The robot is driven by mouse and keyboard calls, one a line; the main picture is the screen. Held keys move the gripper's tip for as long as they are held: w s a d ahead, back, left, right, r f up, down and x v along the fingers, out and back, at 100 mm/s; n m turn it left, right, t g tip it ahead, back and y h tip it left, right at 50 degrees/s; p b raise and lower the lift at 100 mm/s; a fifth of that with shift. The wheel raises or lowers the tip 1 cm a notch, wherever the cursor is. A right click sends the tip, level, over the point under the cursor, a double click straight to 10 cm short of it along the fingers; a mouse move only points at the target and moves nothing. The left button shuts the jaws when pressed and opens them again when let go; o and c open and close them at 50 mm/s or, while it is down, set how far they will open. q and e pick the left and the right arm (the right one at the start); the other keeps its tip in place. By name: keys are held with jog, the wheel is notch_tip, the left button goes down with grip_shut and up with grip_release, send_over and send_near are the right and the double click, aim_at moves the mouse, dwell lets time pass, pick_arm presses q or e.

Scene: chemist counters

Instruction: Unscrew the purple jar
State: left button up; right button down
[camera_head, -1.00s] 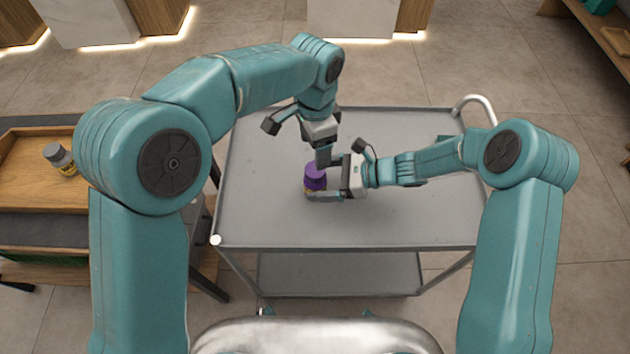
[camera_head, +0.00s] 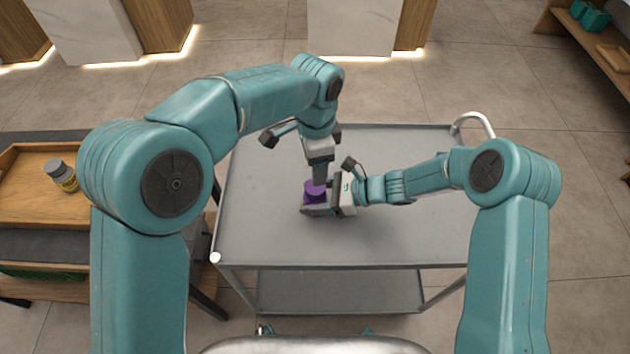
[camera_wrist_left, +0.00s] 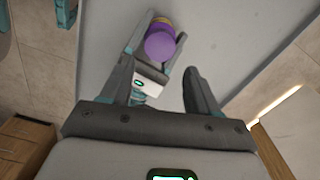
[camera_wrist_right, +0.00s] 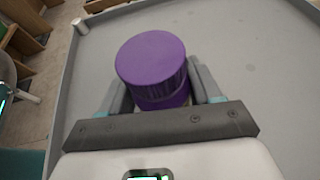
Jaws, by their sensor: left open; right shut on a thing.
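The purple jar (camera_head: 314,188) is above the grey cart top, partly hidden by both grippers in the head view. Its purple lid fills the middle of the right wrist view (camera_wrist_right: 153,68). In the left wrist view the jar (camera_wrist_left: 160,42) shows a purple lid and a yellowish part at its far edge. My right gripper (camera_head: 318,209) comes in from the right and is shut on the jar, one finger on each side. My left gripper (camera_head: 318,180) points down from above, close to the lid. Its fingers (camera_wrist_left: 160,80) are open, with the jar beyond their tips.
The grey cart (camera_head: 400,235) has free room around the grippers and a raised rim. A handle (camera_head: 473,122) rises at its far right corner. At left, a wooden tray (camera_head: 22,200) holds a grey-capped bottle (camera_head: 62,176).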

aim_at(315, 198)
pick_arm(q)
jog(key=m, duration=0.6)
jog(key=shift+m, duration=0.3)
jog(key=m, duration=0.5)
jog(key=shift+s, duration=0.1)
notch_tip(315, 198, down, 8)
jog(key=shift+r, duration=0.1)
jog(key=shift+c, duration=0.3)
